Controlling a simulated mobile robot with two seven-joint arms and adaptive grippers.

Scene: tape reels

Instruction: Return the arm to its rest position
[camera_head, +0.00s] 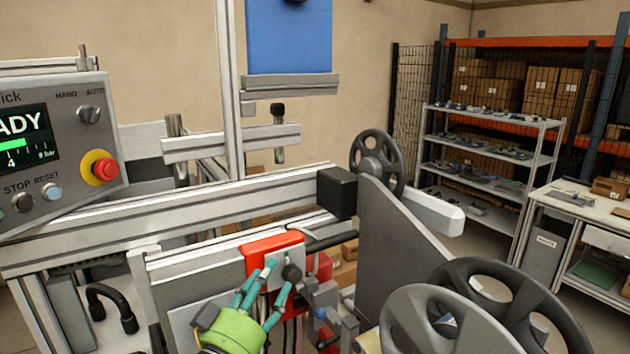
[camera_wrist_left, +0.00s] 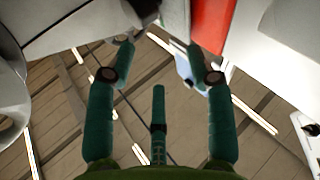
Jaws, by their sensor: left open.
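My left gripper (camera_head: 277,278), with a green body and teal fingers, is at the bottom middle of the head view. It is in front of the machine's red-and-white block (camera_head: 272,243). In the left wrist view the same gripper (camera_wrist_left: 160,55) has its fingers spread apart, with nothing between them and the floor below. A red part (camera_wrist_left: 211,28) shows beyond the right finger there. I cannot tell whether any finger touches the machine. My right gripper is not in view.
A grey reel (camera_head: 440,322) and a dark reel (camera_head: 520,290) stand close at the lower right. A small dark wheel (camera_head: 377,163) and an aluminium rail (camera_head: 180,212) are behind the gripper. A control panel (camera_head: 60,145) stands at left. Shelves (camera_head: 488,165) are far right.

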